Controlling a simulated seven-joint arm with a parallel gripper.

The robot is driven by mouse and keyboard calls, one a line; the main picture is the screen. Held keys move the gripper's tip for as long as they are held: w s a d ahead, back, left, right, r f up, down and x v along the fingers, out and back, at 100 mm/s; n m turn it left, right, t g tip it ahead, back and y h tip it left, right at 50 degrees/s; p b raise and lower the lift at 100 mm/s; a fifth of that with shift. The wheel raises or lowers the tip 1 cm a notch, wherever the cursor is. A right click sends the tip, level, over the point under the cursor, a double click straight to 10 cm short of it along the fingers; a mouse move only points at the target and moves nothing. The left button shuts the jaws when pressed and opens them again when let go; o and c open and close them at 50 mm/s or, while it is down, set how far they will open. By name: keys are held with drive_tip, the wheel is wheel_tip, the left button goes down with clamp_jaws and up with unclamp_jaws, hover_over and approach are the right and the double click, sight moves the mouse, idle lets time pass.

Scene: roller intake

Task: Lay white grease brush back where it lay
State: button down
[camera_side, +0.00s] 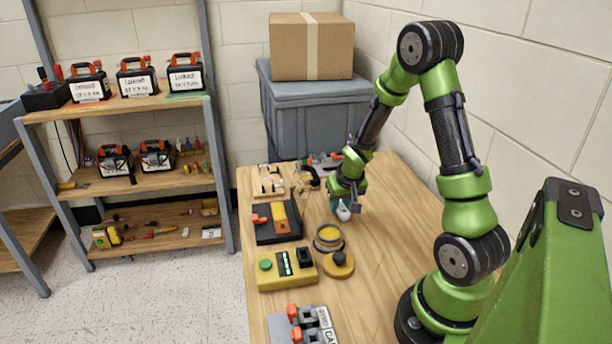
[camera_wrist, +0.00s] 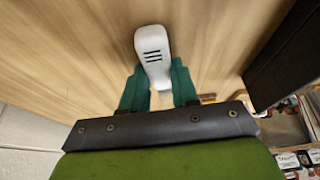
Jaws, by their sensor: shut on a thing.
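The white grease brush (camera_wrist: 153,50) is between the two teal fingers of my gripper (camera_wrist: 156,88) in the wrist view. Its white end with dark slots points away from the gripper. In the side view the white brush (camera_side: 343,212) shows just below my gripper (camera_side: 337,203), over the wooden table (camera_side: 385,215). My gripper is shut on it. I cannot tell whether the brush touches the table. The rest of the brush is hidden by the fingers.
A round tin with yellow content (camera_side: 328,238) and a yellow round piece (camera_side: 338,264) stand near the gripper. A dark tray (camera_side: 278,236) with orange and yellow parts lies left. A yellow control box (camera_side: 287,270) is in front. The table right of the gripper is clear.

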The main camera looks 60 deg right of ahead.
drive_tip(key=c, duration=0.8)
unclamp_jaws()
drive_tip(key=v, duration=1.6)
drive_tip(key=s+a+r+n+t+y, duration=0.1)
drive_tip(key=a+r, duration=0.2)
drive_tip(key=a, duration=0.4)
drive_tip(key=s+a+r+n+t+y, duration=0.1)
drive_tip(key=s+a+r+y, duration=0.1)
drive_tip(key=a, duration=0.5)
drive_tip(key=s+a+r+n+t+y, duration=0.1)
drive_tip(key=s+a+r+n, duration=0.1)
drive_tip(key=a+r, duration=0.2)
drive_tip(key=shift+a+t+y, duration=0.4)
drive_tip(key=shift+a, duration=1.45)
